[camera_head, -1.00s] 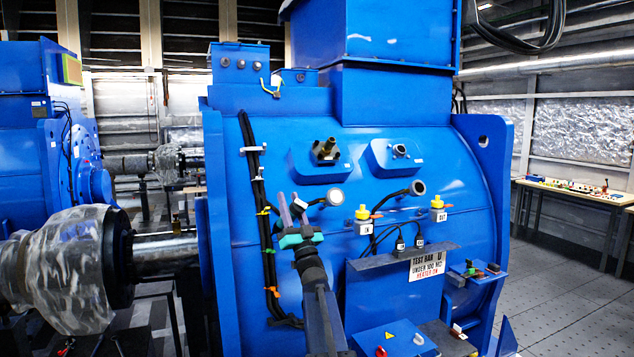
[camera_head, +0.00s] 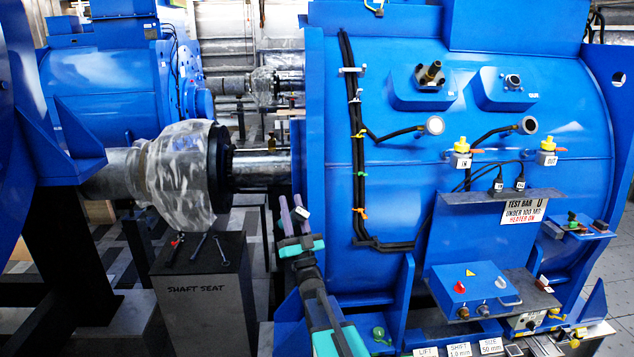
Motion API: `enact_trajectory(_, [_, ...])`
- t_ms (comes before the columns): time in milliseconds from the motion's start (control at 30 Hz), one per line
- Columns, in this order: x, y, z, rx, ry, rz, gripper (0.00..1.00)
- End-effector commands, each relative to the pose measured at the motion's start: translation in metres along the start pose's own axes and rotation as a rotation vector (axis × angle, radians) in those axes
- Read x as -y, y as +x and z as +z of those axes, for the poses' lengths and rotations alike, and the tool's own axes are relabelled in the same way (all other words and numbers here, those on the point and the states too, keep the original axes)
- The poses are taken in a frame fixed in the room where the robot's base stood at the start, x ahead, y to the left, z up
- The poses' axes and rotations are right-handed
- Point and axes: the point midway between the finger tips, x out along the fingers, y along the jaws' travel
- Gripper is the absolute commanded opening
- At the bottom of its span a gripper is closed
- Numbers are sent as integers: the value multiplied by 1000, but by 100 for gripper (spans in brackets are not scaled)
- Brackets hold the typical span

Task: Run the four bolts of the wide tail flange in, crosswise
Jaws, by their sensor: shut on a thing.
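My gripper (camera_head: 292,213), with purple fingers and teal joints behind, is raised in front of the lower left of the big blue motor (camera_head: 395,195). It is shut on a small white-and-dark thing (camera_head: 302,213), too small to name. Two raised blue pads are on the motor's upper casing. The left pad bears a dark square flange with a brass fitting (camera_head: 430,74); the right pad has a small grey port (camera_head: 513,82). My gripper is well apart from both. I cannot tell which part is the wide tail flange, and its bolts cannot be made out.
A plastic-wrapped coupling (camera_head: 180,170) sits on the shaft left of the motor. Below it, the stand marked SHAFT SEAT (camera_head: 200,300) carries several slim tools. A shelf with a TEST BAR sign (camera_head: 523,211) and a blue control box (camera_head: 473,290) jut out at the motor's front.

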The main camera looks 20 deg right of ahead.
Motion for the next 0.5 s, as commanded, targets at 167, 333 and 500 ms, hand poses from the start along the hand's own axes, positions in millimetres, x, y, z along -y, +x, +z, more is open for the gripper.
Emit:
enact_trajectory(167, [49,-42,26,8,25,-14,0])
enact_trajectory(333, [84,-81,47,13,39,-21,0])
enact_trajectory(500, [104,-122,70,17,44,-25,0])
